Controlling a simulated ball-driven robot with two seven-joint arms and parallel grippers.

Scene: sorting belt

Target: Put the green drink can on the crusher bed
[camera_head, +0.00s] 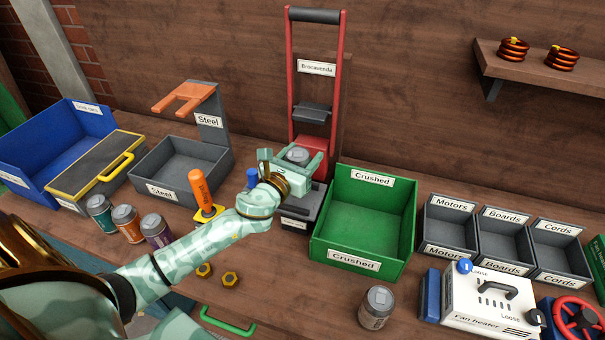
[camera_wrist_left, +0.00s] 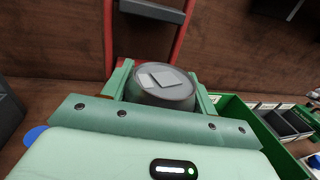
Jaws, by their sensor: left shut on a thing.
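My left gripper (camera_head: 290,170) is at the can crusher (camera_head: 337,100), shut on a drink can (camera_head: 298,154). The can stands upright between the green fingers, and its grey lid with a tab also shows in the left wrist view (camera_wrist_left: 160,84). Its side is mostly hidden by the fingers, so I cannot tell its colour. The crusher has a red frame, a black top handle and a dark base (camera_head: 296,213) below the gripper. The bed is mostly hidden behind my gripper, and I cannot tell whether the can touches it. My right gripper is not in view.
A green "Crushed" bin (camera_head: 362,231) stands close right of the crusher. An orange-handled tool (camera_head: 199,186) stands left of it. Several other cans stand at the left (camera_head: 129,225) and one at the front (camera_head: 376,309). A grey Steel bin (camera_head: 165,190) is further left.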

